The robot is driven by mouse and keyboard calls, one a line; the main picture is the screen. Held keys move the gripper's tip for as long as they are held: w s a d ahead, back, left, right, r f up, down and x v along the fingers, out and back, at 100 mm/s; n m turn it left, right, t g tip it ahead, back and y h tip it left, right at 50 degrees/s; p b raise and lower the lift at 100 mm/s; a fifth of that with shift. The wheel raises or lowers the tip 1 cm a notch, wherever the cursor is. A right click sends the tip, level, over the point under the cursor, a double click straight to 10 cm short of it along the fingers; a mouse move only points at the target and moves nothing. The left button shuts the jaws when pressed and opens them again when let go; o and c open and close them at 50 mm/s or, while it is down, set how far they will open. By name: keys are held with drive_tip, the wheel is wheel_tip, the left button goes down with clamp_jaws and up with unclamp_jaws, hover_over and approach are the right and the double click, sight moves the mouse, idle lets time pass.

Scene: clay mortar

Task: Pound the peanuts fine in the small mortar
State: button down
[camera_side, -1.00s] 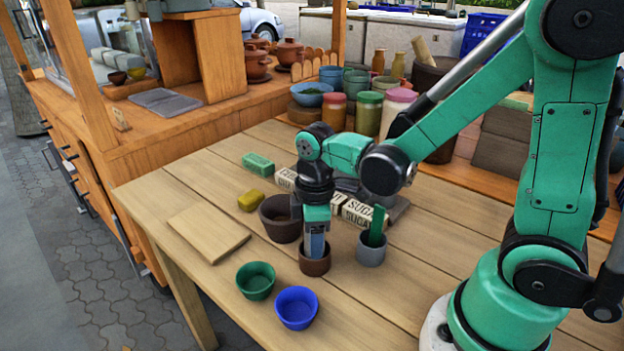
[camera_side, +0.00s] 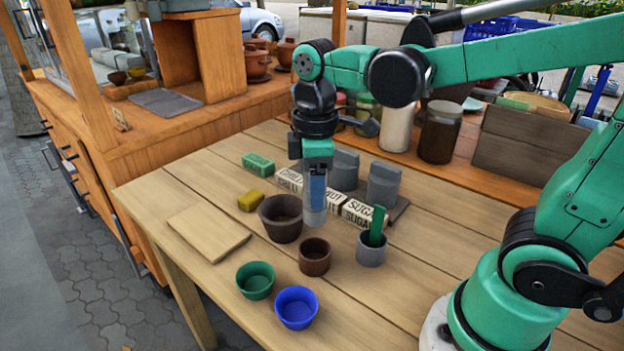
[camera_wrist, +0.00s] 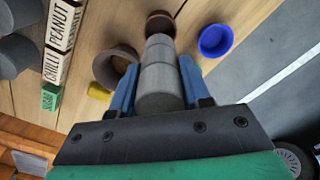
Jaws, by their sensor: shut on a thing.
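My gripper (camera_side: 316,185) is shut on a grey stepped cylindrical pestle (camera_side: 314,214) and holds it upright above the table. The pestle (camera_wrist: 158,72) also shows between the blue fingers (camera_wrist: 158,88) in the wrist view. The small brown mortar (camera_side: 315,262) stands on the table below and in front of the pestle, clear of it. In the wrist view the small mortar (camera_wrist: 160,17) is just beyond the pestle's tip and partly hidden. A larger brown mortar (camera_side: 281,228) stands left of the pestle. I cannot make out peanuts inside the small mortar.
A green bowl (camera_side: 255,281) and a blue bowl (camera_side: 296,308) stand in front. A grey cup (camera_side: 371,252) holding a green object is to the right. Labelled blocks (camera_side: 357,212) and grey cylinders (camera_side: 383,186) stand behind.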

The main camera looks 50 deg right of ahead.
wheel_tip(320, 180, up, 9)
drive_tip(key=shift+r, duration=0.15)
drive_tip(key=shift+w+r, duration=0.1)
drive_tip(key=shift+w, duration=0.1)
drive_tip(key=shift+w+d+f, duration=0.4)
drive_tip(key=shift+w+f, duration=1.1)
drive_tip(key=shift+f, duration=1.2)
drive_tip(key=shift+w+d+f, duration=0.45)
drive_tip(key=shift+w+f, duration=1.1)
drive_tip(key=shift+f, duration=1.15)
drive_tip(key=shift+w+d+f, duration=0.4)
drive_tip(key=shift+w+f, duration=1.1)
drive_tip(key=shift+f, duration=1.2)
drive_tip(key=shift+f, duration=0.15)
drive_tip(key=shift+f, duration=0.95)
drive_tip(key=shift+r, duration=0.15)
drive_tip(key=shift+r, duration=0.9)
